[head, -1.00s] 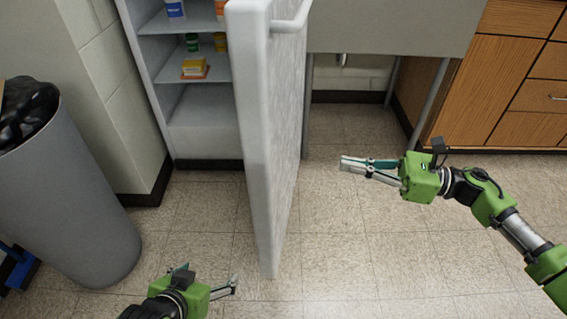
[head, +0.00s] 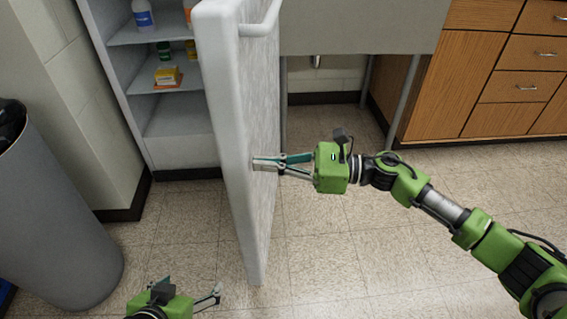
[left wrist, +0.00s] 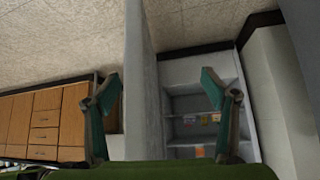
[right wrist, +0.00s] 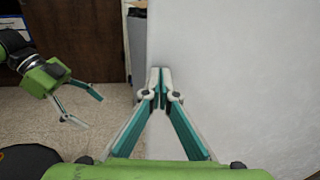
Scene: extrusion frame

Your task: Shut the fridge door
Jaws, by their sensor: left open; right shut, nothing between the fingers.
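The fridge door (head: 262,120) stands wide open, its edge facing me and a handle (head: 262,24) near its top right. The open fridge interior (head: 185,125) with shelves shows to its left. My right gripper (head: 254,163) is shut and empty, its tips at the door's outer face; I cannot tell if they touch. In the right wrist view the shut fingertips (right wrist: 161,72) overlap the door's pale face (right wrist: 235,70). My left gripper (head: 195,290) is open and empty, low and left of the door. In the left wrist view the door's edge (left wrist: 138,90) runs between its open fingers.
A grey trash bin (head: 65,215) stands at the left. A grey sink unit (head: 360,30) with legs and wooden cabinets (head: 470,75) stand behind at the right. Bottles and boxes (head: 168,75) sit on the fridge shelves. The tiled floor (head: 345,240) right of the door is clear.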

